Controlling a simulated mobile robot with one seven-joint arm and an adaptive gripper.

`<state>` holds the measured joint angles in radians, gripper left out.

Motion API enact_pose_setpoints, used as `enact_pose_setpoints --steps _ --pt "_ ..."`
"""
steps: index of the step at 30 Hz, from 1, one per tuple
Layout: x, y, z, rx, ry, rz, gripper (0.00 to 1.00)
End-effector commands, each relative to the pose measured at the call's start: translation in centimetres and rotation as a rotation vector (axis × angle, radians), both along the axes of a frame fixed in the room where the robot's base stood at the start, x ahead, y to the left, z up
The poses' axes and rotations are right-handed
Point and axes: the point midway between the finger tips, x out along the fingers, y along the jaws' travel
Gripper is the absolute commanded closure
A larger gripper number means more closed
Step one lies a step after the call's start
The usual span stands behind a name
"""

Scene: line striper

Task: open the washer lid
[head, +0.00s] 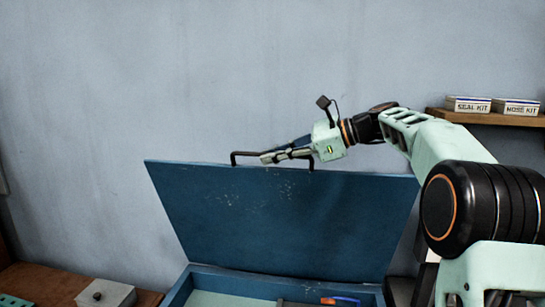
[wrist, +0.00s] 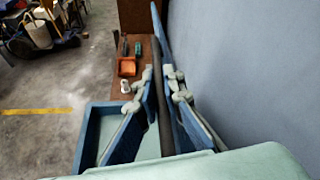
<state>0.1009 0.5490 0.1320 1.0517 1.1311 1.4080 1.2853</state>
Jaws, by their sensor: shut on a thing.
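The blue washer lid (head: 280,220) stands raised, close to upright, above the washer basin (head: 235,295) in the head view. A dark bar handle (head: 234,156) sits along its top edge. My gripper (head: 268,157) comes in from the right at this handle and is shut on it. In the wrist view my gripper's two fingers (wrist: 160,80) lie on either side of the dark handle bar (wrist: 164,120). The lid shows edge-on there, and the open basin (wrist: 92,125) shows at the lower left. The exact finger contact is hard to see.
A grey wall (head: 100,80) stands close behind the lid. A wooden shelf (head: 480,118) at the right holds a seal kit box (head: 468,104) and a hose kit box (head: 516,106). A grey box (head: 105,294) sits on the bench at lower left. An orange bin (wrist: 127,66) lies beyond the basin.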

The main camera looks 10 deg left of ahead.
Motion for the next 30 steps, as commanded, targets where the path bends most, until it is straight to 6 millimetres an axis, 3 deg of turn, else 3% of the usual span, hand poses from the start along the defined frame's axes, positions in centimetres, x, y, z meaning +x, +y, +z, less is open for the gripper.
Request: enact_pose_setpoints --steps 3,4,8,19,30 --pt "0.1 -0.1 -0.2 -0.003 0.001 -0.002 1.00" --pt "0.1 -0.1 -0.2 -0.004 0.001 -0.002 0.89" --pt "0.0 -0.1 -0.1 -0.002 0.001 -0.001 0.74" --pt "-0.1 -0.6 0.2 -0.001 0.000 -0.001 0.74" --pt "-1.0 -7.3 2.7 -0.001 -0.001 -0.004 0.74"
